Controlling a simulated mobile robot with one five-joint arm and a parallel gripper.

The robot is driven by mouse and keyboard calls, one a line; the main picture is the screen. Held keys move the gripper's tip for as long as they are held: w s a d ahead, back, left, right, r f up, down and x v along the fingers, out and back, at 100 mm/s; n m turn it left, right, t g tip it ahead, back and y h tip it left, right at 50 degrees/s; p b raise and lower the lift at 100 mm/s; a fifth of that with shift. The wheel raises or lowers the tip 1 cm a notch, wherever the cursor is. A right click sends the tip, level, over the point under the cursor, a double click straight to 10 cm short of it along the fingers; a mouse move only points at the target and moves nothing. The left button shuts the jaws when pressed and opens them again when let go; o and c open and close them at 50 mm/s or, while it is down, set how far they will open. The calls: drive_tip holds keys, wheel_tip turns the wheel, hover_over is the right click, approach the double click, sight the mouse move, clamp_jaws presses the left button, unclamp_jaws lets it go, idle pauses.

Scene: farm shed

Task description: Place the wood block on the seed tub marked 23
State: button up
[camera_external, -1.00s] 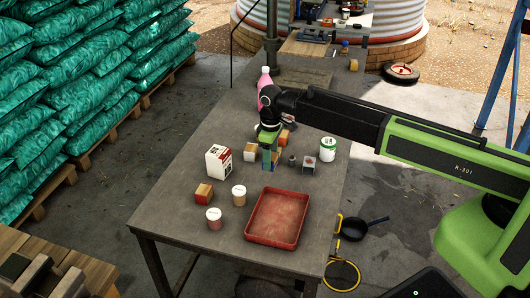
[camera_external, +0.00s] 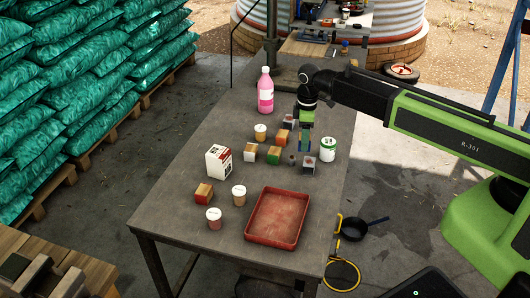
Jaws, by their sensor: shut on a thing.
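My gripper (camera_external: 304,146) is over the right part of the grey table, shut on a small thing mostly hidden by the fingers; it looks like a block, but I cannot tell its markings. Pale-lidded tubs stand at the front (camera_external: 239,196), (camera_external: 214,218) and farther back (camera_external: 260,132). Their numbers are too small to read.
A red tray (camera_external: 277,219) lies at the table's (camera_external: 175,205) front right. A white carton (camera_external: 219,161), a pink bottle (camera_external: 265,90), a green-labelled tin (camera_external: 327,149), a grey block (camera_external: 309,164) and a small dark object (camera_external: 291,160) stand around. The back-left tabletop is clear.

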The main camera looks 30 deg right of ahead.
drive_tip(key=s+d+r+m+p, duration=0.1)
drive_tip(key=d+r+p, duration=0.3)
drive_tip(key=d, duration=0.8)
drive_tip(key=s+d+r+m+p, duration=0.1)
drive_tip(key=d+r+p, duration=0.25)
drive_tip(key=d, duration=0.85)
drive_tip(key=b, duration=0.8)
hover_over(329, 141)
wheel_tip(329, 141, down, 7)
drive_tip(key=shift+d, duration=0.15)
drive_tip(key=shift+a, duration=0.3)
wheel_tip(329, 141, down, 4)
drive_tip(key=b, duration=0.4)
drive_tip(key=shift+f, duration=0.2)
drive_tip(key=shift+r, duration=0.2)
drive_tip(key=shift+f, duration=0.1)
drive_tip(key=o, duration=1.4)
